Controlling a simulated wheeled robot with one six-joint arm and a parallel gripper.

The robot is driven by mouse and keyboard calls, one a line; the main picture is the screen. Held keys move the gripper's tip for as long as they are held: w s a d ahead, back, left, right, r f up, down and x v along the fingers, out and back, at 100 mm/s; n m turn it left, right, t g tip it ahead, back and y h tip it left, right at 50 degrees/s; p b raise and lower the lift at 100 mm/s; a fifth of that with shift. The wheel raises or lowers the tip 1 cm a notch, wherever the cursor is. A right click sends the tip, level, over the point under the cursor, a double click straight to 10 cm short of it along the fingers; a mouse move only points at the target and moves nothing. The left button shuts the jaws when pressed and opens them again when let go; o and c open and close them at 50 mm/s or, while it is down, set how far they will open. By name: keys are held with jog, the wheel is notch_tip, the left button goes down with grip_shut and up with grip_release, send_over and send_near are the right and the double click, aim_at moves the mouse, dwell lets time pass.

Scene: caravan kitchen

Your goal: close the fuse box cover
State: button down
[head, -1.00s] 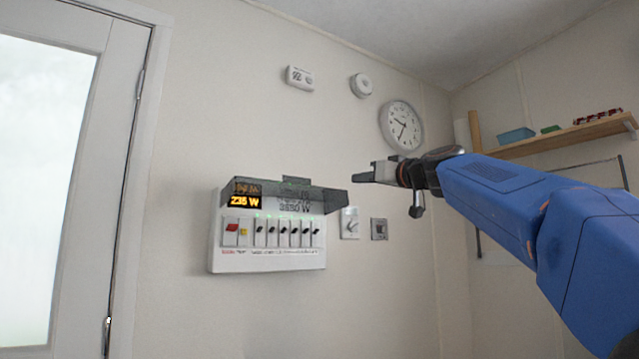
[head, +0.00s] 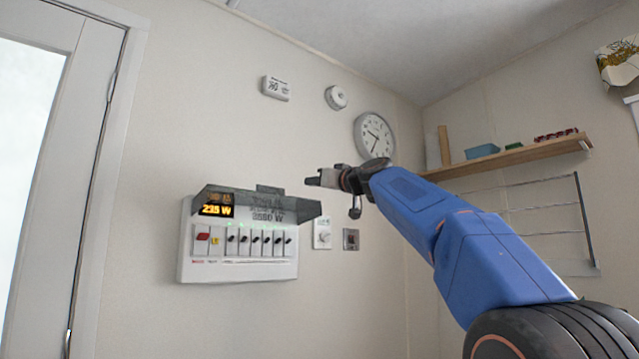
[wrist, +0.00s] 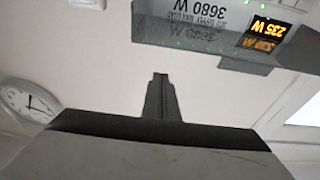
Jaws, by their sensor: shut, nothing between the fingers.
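The white fuse box (head: 240,268) hangs on the wall at the left of the head view, with a row of switches and a lit display. Its dark see-through cover (head: 290,208) is raised and sticks out from the top edge of the box. In the wrist view the cover (wrist: 180,32) shows along the top, with lettering and the orange display near it. My gripper (head: 308,178) is shut and empty, to the right of the cover and slightly higher in the head view. Its fingers also show in the wrist view (wrist: 160,82), apart from the cover.
A dial switch (head: 322,234) and a small socket plate (head: 350,240) are on the wall right of the box. A clock (head: 374,136) hangs above them. A wooden shelf (head: 510,158) is at the right, a door (head: 85,180) at the left.

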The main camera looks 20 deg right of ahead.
notch_tip(320, 180, down, 4)
jog(key=shift+r, duration=0.1)
dwell(0.5)
dwell(0.4)
